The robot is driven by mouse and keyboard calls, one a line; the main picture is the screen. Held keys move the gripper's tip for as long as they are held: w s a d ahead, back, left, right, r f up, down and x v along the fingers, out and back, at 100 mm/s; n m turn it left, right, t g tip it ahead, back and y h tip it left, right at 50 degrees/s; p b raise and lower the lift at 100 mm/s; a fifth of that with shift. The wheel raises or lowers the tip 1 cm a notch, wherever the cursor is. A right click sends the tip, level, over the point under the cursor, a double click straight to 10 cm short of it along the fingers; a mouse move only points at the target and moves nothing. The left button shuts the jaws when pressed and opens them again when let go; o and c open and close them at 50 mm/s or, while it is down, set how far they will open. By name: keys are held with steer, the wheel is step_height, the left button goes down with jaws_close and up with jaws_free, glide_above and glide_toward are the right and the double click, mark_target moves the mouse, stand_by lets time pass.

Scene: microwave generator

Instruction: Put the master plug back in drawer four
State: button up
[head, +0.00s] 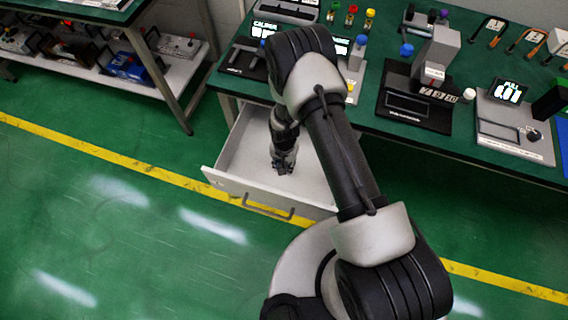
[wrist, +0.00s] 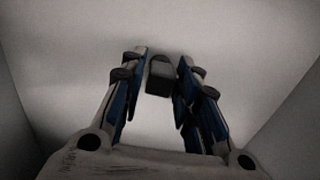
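The open drawer (head: 240,163) is pulled out under the green bench, with a pale interior and a dark handle. I cannot read a number on it. My gripper (head: 283,170) points down into the drawer, close to its floor. In the wrist view, a small dark block (wrist: 159,76), likely the master plug, sits between the fingertips of my gripper (wrist: 163,65). The fingers are close about it, but I cannot tell whether both press on it. The drawer floor (wrist: 225,40) lies behind it. In the head view the plug is hidden by my gripper.
The green workbench (head: 385,145) stands above the drawer, carrying a grey-and-black device (head: 415,110), a meter box (head: 515,130) and several coloured plugs at the back. Drawer walls rise around my gripper. A side bench (head: 75,15) with a shelf stands at left. The floor in front is clear.

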steer(key=shift+o, duration=0.9)
step_height(320, 180, up, 12)
steer(key=p, duration=0.3)
steer(key=shift+r+p, duration=0.25)
steer(key=shift+p, duration=0.1)
steer(key=d+r+n+t, duration=0.1)
steer(key=d+r, duration=0.2)
steer(key=r, duration=1.1)
steer(key=d+r+n+t, duration=0.1)
steer(key=d+r, duration=0.2)
steer(key=r, duration=1.1)
steer(key=s+d+r+n+t, duration=0.1)
steer(key=s+d+r, duration=0.2)
steer(key=s+r, duration=0.4)
steer(key=s+d+r+n+t, duration=0.1)
steer(key=s+d+r, duration=0.2)
steer(key=s+r, duration=0.5)
steer(key=s, duration=0.5)
steer(key=shift+d+r+t, duration=0.3)
steer(key=shift+d, duration=0.05)
